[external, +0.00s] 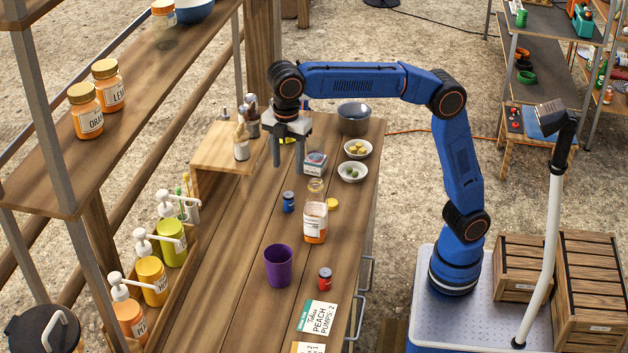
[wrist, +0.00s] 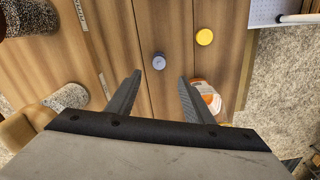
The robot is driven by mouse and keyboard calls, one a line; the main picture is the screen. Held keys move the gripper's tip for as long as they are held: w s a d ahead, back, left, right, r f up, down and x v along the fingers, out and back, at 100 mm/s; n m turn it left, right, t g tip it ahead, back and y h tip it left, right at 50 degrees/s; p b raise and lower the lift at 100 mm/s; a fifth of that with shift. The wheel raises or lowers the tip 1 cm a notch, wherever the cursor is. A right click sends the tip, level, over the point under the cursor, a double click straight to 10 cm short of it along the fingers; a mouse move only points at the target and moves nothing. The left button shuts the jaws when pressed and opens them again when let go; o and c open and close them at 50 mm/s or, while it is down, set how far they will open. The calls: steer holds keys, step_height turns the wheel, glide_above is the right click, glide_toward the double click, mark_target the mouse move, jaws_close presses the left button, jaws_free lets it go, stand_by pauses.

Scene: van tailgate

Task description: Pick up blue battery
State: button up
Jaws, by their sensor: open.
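The blue battery (external: 288,202) stands upright on the wooden counter, left of the glass bottle. In the wrist view the blue battery (wrist: 159,62) shows from above as a small round pale-blue top, just beyond the gap between my fingertips. My gripper (external: 288,163) points down above the counter, with its fingers apart and nothing between them. In the wrist view my gripper (wrist: 160,77) is open, its fingers on either side of the battery's line and not touching it.
The glass bottle (external: 315,222) and yellow lid (external: 332,204) are right of the battery. A purple cup (external: 278,266) and red battery (external: 325,279) stand nearer the camera. A wooden riser (external: 215,150) is at left. Small bowls (external: 352,171) are at right.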

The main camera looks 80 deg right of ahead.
mark_target(288, 193)
step_height(288, 193, down, 13)
steer(key=shift+w+f, duration=0.1)
steer(key=shift+f, duration=0.1)
stand_by(0.5)
jaws_close()
